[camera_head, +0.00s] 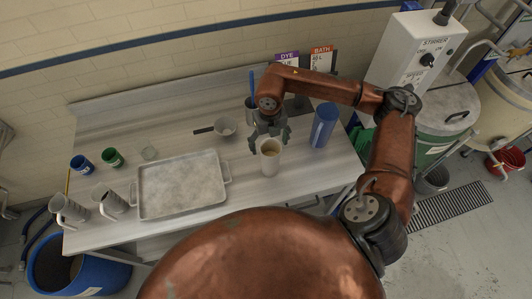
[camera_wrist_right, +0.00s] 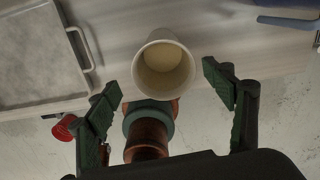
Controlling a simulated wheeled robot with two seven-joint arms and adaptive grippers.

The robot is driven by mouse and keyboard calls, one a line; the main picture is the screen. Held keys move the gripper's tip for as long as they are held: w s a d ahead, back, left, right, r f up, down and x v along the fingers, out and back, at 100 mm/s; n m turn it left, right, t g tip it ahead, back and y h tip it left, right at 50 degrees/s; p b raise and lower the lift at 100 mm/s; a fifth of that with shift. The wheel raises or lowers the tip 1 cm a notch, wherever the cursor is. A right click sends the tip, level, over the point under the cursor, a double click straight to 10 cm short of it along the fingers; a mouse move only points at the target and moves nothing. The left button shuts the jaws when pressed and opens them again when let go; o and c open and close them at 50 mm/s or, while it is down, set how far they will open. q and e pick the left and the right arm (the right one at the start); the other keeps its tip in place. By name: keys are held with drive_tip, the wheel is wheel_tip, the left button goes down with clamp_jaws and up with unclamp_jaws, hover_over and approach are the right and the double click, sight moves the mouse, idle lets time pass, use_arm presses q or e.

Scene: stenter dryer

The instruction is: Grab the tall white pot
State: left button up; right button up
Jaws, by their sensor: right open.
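The tall white pot (camera_head: 270,158) stands upright on the table, right of the metal tray. Its open top and pale inside show in the right wrist view (camera_wrist_right: 163,70). My right gripper (camera_head: 269,141) is at the pot's far side in the head view, close to its rim. In the right wrist view its two green fingers (camera_wrist_right: 162,82) are spread wide, one to each side of the pot, with gaps showing. Nothing is held. Whether the fingers reach below the rim I cannot tell. My left gripper is not in view.
A blue pitcher (camera_head: 323,126) stands right of the white pot. A pan (camera_head: 224,127) with a dark handle lies behind left. The metal tray (camera_head: 181,183) fills the table's middle left. Grey jugs (camera_head: 69,210) and small blue and green cups (camera_head: 113,157) are at the left.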

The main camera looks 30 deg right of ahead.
drive_tip(key=p, duration=0.3)
hover_over(270, 154)
drive_tip(key=s+a, duration=0.1)
drive_tip(key=s, duration=0.2)
wheel_tip(270, 154, down, 7)
drive_tip(key=shift+a+f, duration=0.2)
drive_tip(key=shift+w+f, duration=0.1)
drive_tip(key=shift+c, duration=0.2)
drive_tip(key=c, duration=1.7)
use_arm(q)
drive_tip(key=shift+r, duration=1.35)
use_arm(e)
clamp_jaws()
